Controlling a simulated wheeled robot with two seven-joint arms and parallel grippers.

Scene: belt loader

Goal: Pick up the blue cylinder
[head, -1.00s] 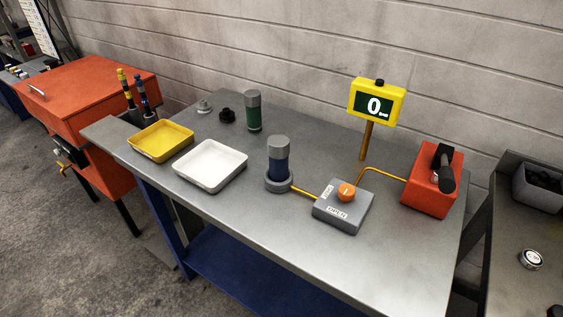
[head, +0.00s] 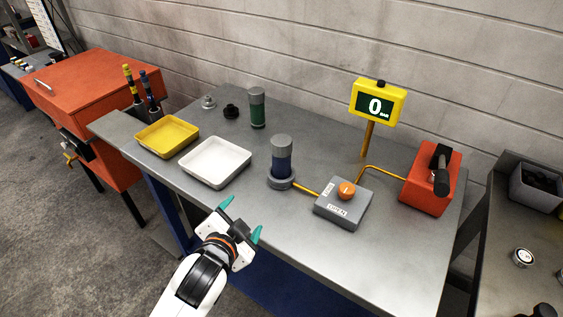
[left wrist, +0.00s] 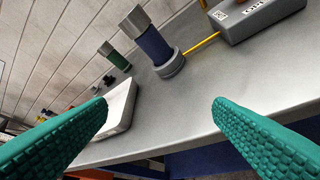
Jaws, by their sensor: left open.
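The blue cylinder (head: 281,161) has a grey cap and stands upright in a round grey base on the grey table (head: 300,235). It also shows in the left wrist view (left wrist: 154,45), beyond the fingertips. My left gripper (head: 240,219) is open and empty, near the table's front edge, in front of and to the left of the cylinder. Its teal ribbed fingers (left wrist: 150,125) are spread wide in the left wrist view. My right gripper is not in view.
A yellow tray (head: 165,137) and a white tray (head: 214,162) lie left of the cylinder. A green cylinder (head: 257,112) stands behind. A grey valve box (head: 341,213) with an orange knob joins the base by a yellow pipe. A yellow gauge display (head: 377,103) and red pump (head: 428,190) stand right.

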